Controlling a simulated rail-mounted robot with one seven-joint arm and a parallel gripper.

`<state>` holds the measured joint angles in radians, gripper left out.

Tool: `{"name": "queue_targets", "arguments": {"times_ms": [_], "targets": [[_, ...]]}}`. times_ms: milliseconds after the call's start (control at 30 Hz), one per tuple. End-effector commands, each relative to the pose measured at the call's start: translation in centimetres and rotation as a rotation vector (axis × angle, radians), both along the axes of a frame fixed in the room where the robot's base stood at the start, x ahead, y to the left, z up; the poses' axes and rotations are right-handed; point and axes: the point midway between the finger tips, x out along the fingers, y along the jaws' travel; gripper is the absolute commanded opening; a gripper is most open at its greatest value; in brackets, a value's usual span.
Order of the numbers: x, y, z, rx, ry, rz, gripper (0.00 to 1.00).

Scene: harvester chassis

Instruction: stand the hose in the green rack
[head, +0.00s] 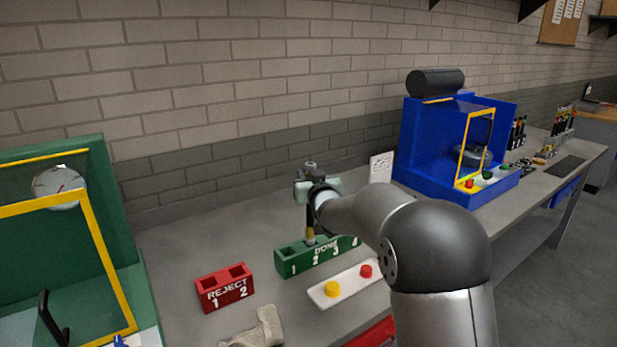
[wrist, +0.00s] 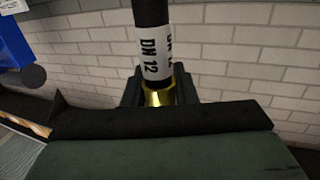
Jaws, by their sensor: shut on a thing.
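The green rack (head: 322,259) stands on the grey bench, marked DONE with numbered slots on its front. My gripper (head: 311,207) is above it, shut on the hose. The hose hangs upright below the gripper in the head view, with a brass lower end (head: 310,235) at the top of the rack near slot 2. I cannot tell whether this end is in the slot or just above it. In the wrist view the black hose (wrist: 152,52) has a white DN 12 label and a brass fitting between the dark fingers of my gripper (wrist: 158,92).
A red REJECT rack (head: 224,291) stands left of the green rack. A white button plate (head: 350,285) lies in front. A green machine (head: 117,225) is at the left, a blue one (head: 430,135) at the right. A grey object (head: 262,328) lies at the front.

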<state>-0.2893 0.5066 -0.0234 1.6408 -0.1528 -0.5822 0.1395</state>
Motion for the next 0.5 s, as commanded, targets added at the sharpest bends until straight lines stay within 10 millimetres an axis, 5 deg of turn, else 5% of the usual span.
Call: {"name": "queue_targets", "arguments": {"times_ms": [500], "targets": [[0.0,0.0,-1.7,0.001,-0.003,0.000,0.00]]}}
